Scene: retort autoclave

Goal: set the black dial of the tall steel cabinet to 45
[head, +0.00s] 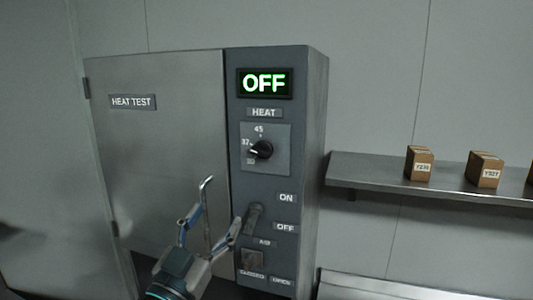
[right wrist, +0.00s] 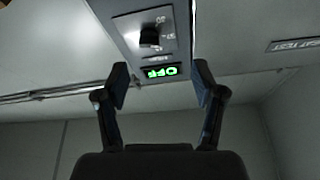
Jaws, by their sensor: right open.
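The tall steel cabinet (head: 165,150) has a dark control panel on its right side. The black dial (head: 260,149) sits on a grey plate, with 45 marked above it and 37 to its left. A small light mark shows on the knob's right side; its exact setting is too small to read. In the right wrist view the dial (right wrist: 149,36) appears upside down, beyond the fingers. My right gripper (head: 211,222) is open and empty, below and left of the dial, apart from it. It also shows in the right wrist view (right wrist: 160,78). My left gripper is not in view.
A green OFF display (head: 264,83) is above the dial. An upright door handle (head: 206,215) stands near my right gripper. A lever (head: 254,218) with ON and OFF labels and an air switch (head: 250,261) are below. A shelf (head: 360,172) with small boxes is at right.

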